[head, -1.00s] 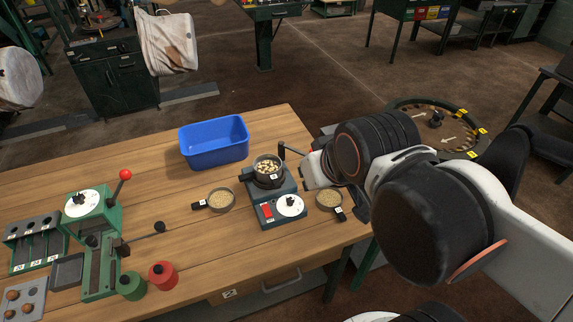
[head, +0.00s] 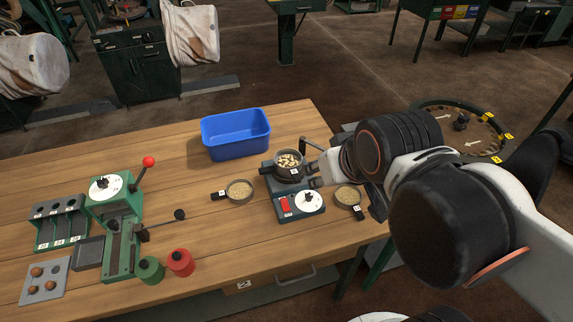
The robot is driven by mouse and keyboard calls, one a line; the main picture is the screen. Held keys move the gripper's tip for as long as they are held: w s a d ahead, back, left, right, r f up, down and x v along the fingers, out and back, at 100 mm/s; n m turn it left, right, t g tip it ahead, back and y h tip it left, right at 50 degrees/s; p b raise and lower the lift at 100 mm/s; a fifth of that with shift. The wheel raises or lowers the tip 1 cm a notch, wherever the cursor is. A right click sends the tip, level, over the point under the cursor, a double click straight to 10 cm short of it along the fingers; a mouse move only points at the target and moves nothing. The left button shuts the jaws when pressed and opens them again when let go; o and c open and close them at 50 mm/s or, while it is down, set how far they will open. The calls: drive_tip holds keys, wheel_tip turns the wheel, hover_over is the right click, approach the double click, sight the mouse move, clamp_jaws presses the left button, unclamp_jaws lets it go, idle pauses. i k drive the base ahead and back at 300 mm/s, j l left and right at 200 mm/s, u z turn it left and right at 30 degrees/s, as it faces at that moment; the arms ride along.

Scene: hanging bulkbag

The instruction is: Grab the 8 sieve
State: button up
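Three round sieves with pale or mixed grains show in the head view. One sieve (head: 289,161) sits on top of the grey-blue machine (head: 296,203), which has a white dial and a red switch. A second sieve (head: 239,191) lies on the table left of the machine, its tagged handle pointing left. A third sieve (head: 347,196) lies to the right, its tagged handle pointing down-right. The tags are too small to read surely, so I cannot tell which is 8. My gripper (head: 314,176) looks open, its fingers close to the right side of the machine's sieve; contact is unclear.
A blue bin (head: 236,137) stands behind the left sieve. A green press (head: 121,228) with a red-knobbed lever and two red and green weights (head: 165,264) stand at the left. The front middle of the wooden table is clear.

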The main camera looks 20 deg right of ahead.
sight(288, 160)
drive_tip(key=i+j+z, duration=0.1)
drive_tip(key=j, duration=0.5)
drive_tip(key=i+j+z, duration=0.1)
drive_tip(key=j, duration=0.45)
drive_tip(key=i+j+z, duration=0.1)
drive_tip(key=j, duration=0.5)
drive_tip(key=z, duration=1.45)
